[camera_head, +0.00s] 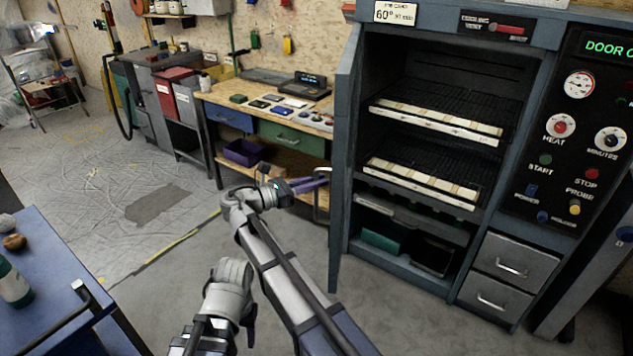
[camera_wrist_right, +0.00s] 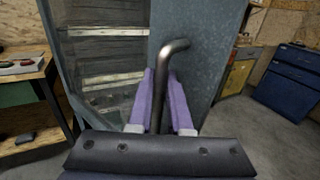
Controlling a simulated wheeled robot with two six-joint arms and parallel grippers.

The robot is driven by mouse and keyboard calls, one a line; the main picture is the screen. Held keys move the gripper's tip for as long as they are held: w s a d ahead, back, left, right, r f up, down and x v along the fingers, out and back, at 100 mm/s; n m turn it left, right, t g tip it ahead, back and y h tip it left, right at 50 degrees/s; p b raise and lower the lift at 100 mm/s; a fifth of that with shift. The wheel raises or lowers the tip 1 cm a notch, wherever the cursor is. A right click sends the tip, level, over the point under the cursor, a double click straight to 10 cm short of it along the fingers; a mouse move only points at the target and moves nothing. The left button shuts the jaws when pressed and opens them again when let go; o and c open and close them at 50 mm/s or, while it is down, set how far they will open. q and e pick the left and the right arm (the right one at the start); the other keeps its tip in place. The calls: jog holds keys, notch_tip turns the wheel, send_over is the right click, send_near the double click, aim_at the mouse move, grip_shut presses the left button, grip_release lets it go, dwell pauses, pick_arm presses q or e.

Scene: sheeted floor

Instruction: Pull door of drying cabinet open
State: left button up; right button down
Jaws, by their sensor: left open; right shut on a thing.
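The drying cabinet (camera_head: 545,85) stands at the right in the head view. Its grey-blue door (camera_head: 343,150) is swung wide open on the left side and seen nearly edge-on. Racks with pale strips (camera_head: 435,122) show inside. My right gripper (camera_head: 318,183) is shut on the door's handle (camera_head: 321,205). In the right wrist view the metal handle (camera_wrist_right: 160,90) runs upright between the purple fingers and bends at its top toward the door panel (camera_wrist_right: 205,75). My left gripper (camera_head: 249,322) is open, low in front, holding nothing visible; its fingers are partly hidden.
A wooden workbench (camera_head: 265,108) with drawers stands behind the door. A blue cart (camera_head: 50,285) with a bottle (camera_head: 14,285) is at the lower left. Two lower drawers (camera_head: 512,262) on the cabinet are shut. Floor at the left centre (camera_head: 130,240) is clear.

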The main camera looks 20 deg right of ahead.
jog(key=c, duration=0.8)
grip_release()
jog(key=shift+c, duration=0.2)
jog(key=shift+r, duration=0.2)
